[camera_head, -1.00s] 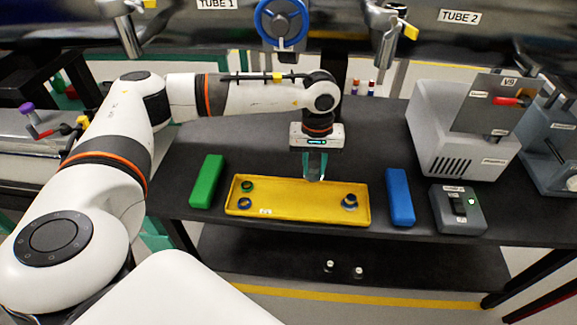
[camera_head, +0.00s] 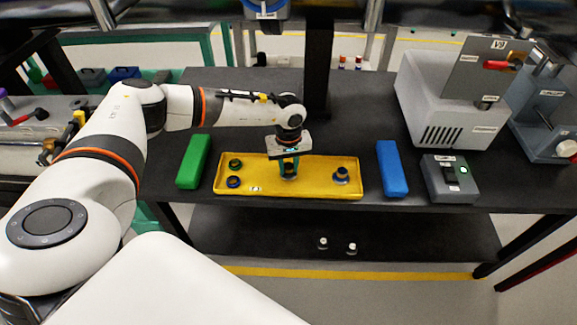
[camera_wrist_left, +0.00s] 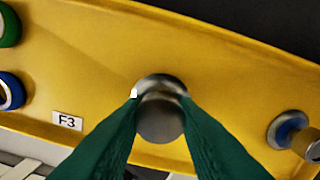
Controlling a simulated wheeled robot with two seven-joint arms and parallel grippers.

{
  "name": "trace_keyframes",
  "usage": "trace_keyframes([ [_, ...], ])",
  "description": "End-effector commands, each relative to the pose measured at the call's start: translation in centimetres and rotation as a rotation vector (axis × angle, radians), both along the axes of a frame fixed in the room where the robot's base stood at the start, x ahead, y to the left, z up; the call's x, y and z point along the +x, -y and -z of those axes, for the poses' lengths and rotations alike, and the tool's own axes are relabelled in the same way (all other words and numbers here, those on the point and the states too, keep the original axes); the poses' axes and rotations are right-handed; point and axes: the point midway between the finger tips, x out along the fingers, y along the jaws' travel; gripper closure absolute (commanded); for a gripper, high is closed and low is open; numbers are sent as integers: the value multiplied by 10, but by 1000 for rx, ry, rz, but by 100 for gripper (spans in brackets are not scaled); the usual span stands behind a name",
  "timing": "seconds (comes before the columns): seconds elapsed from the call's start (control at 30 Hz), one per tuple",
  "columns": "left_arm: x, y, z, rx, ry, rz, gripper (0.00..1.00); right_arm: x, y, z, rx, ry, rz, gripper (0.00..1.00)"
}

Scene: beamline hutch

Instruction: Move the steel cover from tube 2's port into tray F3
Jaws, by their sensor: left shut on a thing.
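Tray F3 (camera_head: 318,171) is a shallow yellow tray on the black table, with its F3 label also showing in the left wrist view (camera_wrist_left: 67,121). My left gripper (camera_head: 288,172) points down inside the tray's outline, near its middle. In the left wrist view its green fingers are shut on a round grey metal cover (camera_wrist_left: 160,123), one finger on each side. The cover is over the yellow tray floor. I cannot tell whether it touches the floor. Tube 2's port is not clearly visible. My right gripper is not in view.
Green (camera_head: 235,164) and blue (camera_head: 233,182) rings lie at the tray's left end. A metal part with a blue band (camera_head: 341,176) stands at its right. A green block (camera_head: 193,162) and a blue block (camera_head: 392,168) flank the tray. A grey switch box (camera_head: 449,180) stands farther right.

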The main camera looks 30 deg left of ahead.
Motion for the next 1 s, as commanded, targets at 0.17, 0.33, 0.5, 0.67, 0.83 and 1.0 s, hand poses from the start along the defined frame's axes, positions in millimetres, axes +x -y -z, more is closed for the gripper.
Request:
trace_keyframes([
  [0.17,0,0,11,0,1,1,95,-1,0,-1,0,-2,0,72],
  [0.33,0,0,11,0,1,1,95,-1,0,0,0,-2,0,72],
  [0.5,0,0,14,0,1,1,63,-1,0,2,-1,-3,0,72],
  [0.67,0,0,13,1,1,1,51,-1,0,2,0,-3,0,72],
  [0.83,0,0,13,1,1,1,51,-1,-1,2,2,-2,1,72],
  [1.0,1,0,2,0,3,1,51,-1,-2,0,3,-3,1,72],
])
